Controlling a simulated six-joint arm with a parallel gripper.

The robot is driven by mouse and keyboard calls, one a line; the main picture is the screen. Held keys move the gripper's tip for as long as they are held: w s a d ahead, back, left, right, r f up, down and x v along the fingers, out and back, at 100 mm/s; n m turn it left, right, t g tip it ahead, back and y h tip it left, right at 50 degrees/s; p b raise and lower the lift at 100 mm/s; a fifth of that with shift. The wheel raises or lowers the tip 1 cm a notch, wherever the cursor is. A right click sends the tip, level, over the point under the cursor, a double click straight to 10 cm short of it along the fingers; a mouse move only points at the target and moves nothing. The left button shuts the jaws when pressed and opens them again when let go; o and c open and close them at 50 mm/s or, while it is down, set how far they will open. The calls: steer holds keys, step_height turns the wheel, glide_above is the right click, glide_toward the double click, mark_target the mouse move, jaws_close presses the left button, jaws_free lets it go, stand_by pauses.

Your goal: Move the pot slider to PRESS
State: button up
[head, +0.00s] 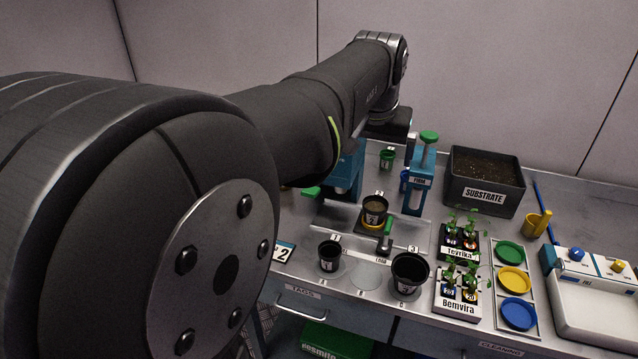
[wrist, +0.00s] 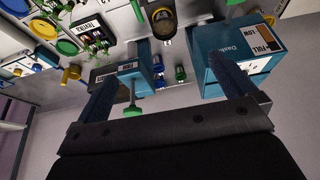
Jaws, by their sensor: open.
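The pot slider (head: 361,226) is a low yellow-edged carriage on a pale track, with a small dark knob (head: 385,246) in front. A black pot of soil tagged 2 (head: 375,211) stands upright on it, behind the LOAD label (head: 381,260). The pot also shows at the top of the wrist view (wrist: 163,22). The blue press marked FIRM (head: 418,190) has a green-topped plunger (head: 429,136) and stands behind and right of the pot. My gripper (wrist: 164,72) is open and empty, high over the back of the bench; my arm hides part of it in the head view.
Black pots 1 (head: 330,256) and 3 (head: 410,275) stand in front of the track. A substrate bin (head: 485,182), seedling trays and coloured dishes fill the right side.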

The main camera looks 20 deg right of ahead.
mark_target(385, 245)
steer(key=c, duration=0.3)
steer(key=shift+d+f, duration=0.2)
steer(key=shift+f, duration=0.05)
steer(key=c, duration=0.3)
steer(key=f, duration=0.1)
steer(key=d+f, duration=0.1)
steer(key=d+g+y, duration=0.1)
steer(key=shift+w+d+f+n, duration=0.15)
steer(key=shift+w+f+n, duration=0.15)
steer(key=shift+f, duration=0.1)
steer(key=c, duration=0.8)
steer(key=d+f, duration=0.1)
steer(key=f, duration=0.1)
steer(key=d+f+g+y, duration=0.1)
steer(key=d+f, duration=0.1)
steer(key=d+f+n+g+y, duration=0.1)
steer(key=f, duration=0.1)
steer(key=shift+w+d+f, duration=0.2)
steer(key=shift+d+f, duration=0.05)
steer(key=shift+f, duration=0.05)
steer(key=shift+c, duration=0.3)
step_height(385, 245, down, 18)
steer(key=shift+r, duration=0.25)
jaws_close()
